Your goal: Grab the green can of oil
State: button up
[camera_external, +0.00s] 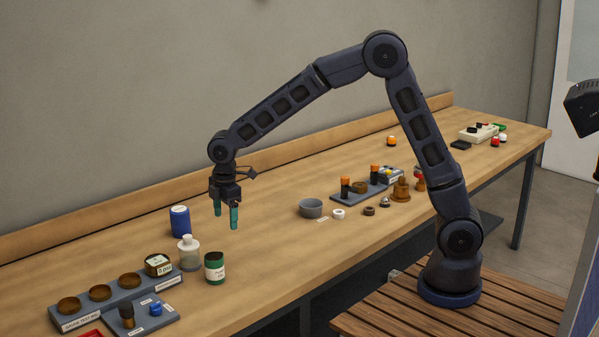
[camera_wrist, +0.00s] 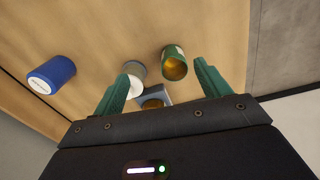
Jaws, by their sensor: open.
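The green can of oil (camera_external: 214,267) stands upright on the wooden table, near its front edge, with a pale label on its side. In the wrist view the green can (camera_wrist: 175,52) shows its amber round end, beyond the fingers and nearer the right one. My gripper (camera_external: 226,220) points down with its two teal fingers apart and empty. It hangs above the table, higher than the can and a little behind and right of it in the external view. The gripper fingers (camera_wrist: 161,72) also show in the wrist view, touching nothing.
A white-capped bottle (camera_external: 188,254) stands close left of the can, and a blue can (camera_external: 180,221) is behind it. A grey tray (camera_external: 110,314) with several round holders lies at the left.

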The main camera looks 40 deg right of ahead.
jog(key=n, duration=0.2)
send_near(214, 266)
jog(key=w+d+f, duration=0.2)
jog(key=w, duration=0.1)
jog(key=shift+s+a+f, duration=0.1)
jog(key=shift+f, duration=2.5)
jog(key=shift+s+a+f, duration=0.1)
jog(key=shift+a+f, duration=0.05)
jog(key=shift+f, duration=2.45)
jog(key=c, duration=1.1)
jog(key=shift+r, duration=0.2)
